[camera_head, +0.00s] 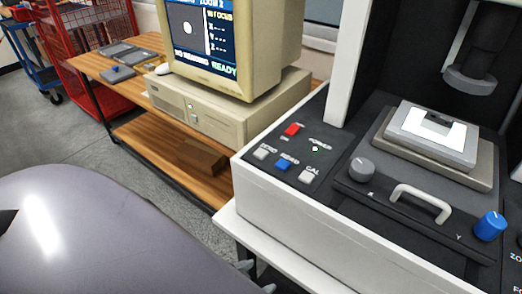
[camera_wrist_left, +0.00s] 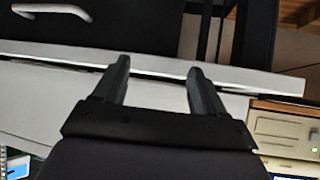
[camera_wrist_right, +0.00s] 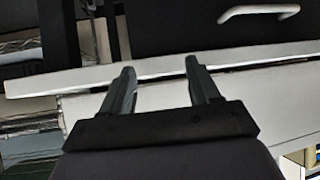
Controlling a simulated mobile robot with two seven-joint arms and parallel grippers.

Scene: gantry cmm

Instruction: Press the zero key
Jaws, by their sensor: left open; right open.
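The control panel on the white-edged machine carries a light grey key (camera_head: 261,153) under a label that appears to read ZERO. A blue key (camera_head: 284,165) and another light key (camera_head: 307,175) labelled CAL sit to its right. My left gripper's fingertips (camera_head: 257,277) just show at the bottom of the head view, below the machine's front wall and apart from the keys. The left wrist view shows its two fingers (camera_wrist_left: 160,65) open and empty. My right gripper is open and empty in its wrist view (camera_wrist_right: 160,66) and is not in the head view.
A red switch (camera_head: 291,130) and a lit green lamp (camera_head: 315,149) are behind the keys. A grey knob (camera_head: 361,169), a white handle (camera_head: 420,200) and a blue knob (camera_head: 490,226) stand to the right. A computer (camera_head: 225,110) is on the wooden bench behind.

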